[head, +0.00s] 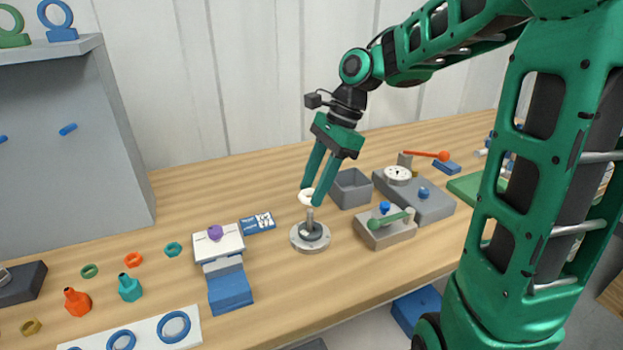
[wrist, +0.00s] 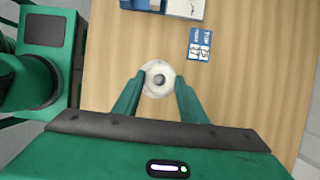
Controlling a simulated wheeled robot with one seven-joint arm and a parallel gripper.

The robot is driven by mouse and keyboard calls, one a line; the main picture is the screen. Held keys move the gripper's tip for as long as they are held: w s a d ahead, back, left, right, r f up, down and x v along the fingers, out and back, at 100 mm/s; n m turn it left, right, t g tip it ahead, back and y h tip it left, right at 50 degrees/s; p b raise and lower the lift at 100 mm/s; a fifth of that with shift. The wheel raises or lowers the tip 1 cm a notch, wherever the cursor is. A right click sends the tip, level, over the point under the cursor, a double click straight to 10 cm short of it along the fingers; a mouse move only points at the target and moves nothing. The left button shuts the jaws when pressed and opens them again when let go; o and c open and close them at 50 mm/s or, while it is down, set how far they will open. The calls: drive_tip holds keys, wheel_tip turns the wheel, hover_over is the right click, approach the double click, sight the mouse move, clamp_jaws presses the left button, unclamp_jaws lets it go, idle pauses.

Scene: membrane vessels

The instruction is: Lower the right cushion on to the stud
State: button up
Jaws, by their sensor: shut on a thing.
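The white ring-shaped cushion (head: 306,198) is between the fingertips of my gripper (head: 310,194), which is shut on it. The upright metal stud (head: 310,216) stands on a round grey base (head: 298,241) on the bench. In the head view the cushion is at or just above the stud's top. In the wrist view the cushion (wrist: 150,70) lies between the fingertips (wrist: 159,82), and the stud's round grey top (wrist: 159,79) shows within its hole. Whether the ring is around the stud or just over it is unclear. A dark collar sits low around the stud.
An open grey box (head: 350,188) stands behind the base. A white-topped block with a purple knob (head: 216,233) and a blue card (head: 258,223) lie left. Bare wood surrounds the round base.

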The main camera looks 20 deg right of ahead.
sight(312, 212)
drive_tip(key=shift+f, duration=3.15)
drive_tip(key=o, duration=1.1)
drive_tip(key=v, duration=1)
drive_tip(key=shift+d+r, duration=0.2)
drive_tip(key=shift+r, duration=0.05)
